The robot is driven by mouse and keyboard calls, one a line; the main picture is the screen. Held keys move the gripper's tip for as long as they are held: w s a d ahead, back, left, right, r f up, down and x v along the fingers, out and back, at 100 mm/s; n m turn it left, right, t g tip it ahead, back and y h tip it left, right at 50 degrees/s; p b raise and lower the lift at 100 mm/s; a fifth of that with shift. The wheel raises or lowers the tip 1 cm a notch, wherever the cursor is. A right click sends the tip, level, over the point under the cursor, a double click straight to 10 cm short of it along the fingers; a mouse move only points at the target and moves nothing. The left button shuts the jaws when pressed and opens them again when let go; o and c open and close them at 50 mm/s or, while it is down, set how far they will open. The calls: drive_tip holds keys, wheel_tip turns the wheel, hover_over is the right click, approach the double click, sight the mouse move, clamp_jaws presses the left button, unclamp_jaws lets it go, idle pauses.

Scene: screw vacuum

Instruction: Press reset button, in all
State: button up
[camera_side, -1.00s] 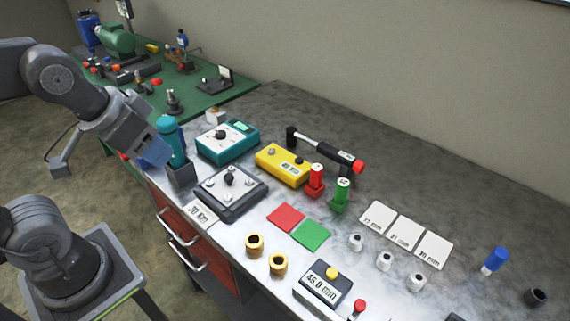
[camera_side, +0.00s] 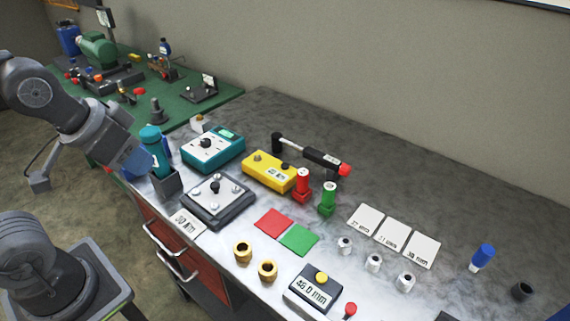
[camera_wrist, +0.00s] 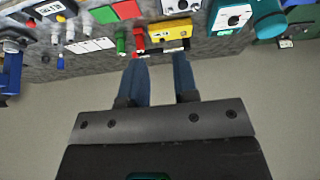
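A black box with a millimetre readout (camera_side: 312,294) stands at the near edge of the bench in the side view. A yellow button (camera_side: 321,278) is on its top, and a red button (camera_side: 350,309) is just right of it, partly cut off. No label shows which one is reset. My gripper (camera_side: 133,163) is at the left, off the bench edge by the teal bottle (camera_side: 152,142), far from both buttons. In the wrist view its two blue fingers (camera_wrist: 159,58) are apart with nothing between them. The readout box (camera_wrist: 54,8) is at the top left there.
On the bench are a teal meter (camera_side: 213,150), a yellow box (camera_side: 268,172), a hammer (camera_side: 310,156), red (camera_side: 301,190) and green (camera_side: 327,202) holders, brass rings (camera_side: 243,252), white cards (camera_side: 392,232) and a blue-capped item (camera_side: 482,257). The back right of the bench is mostly clear.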

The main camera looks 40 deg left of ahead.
clamp_jaws()
idle(1.4)
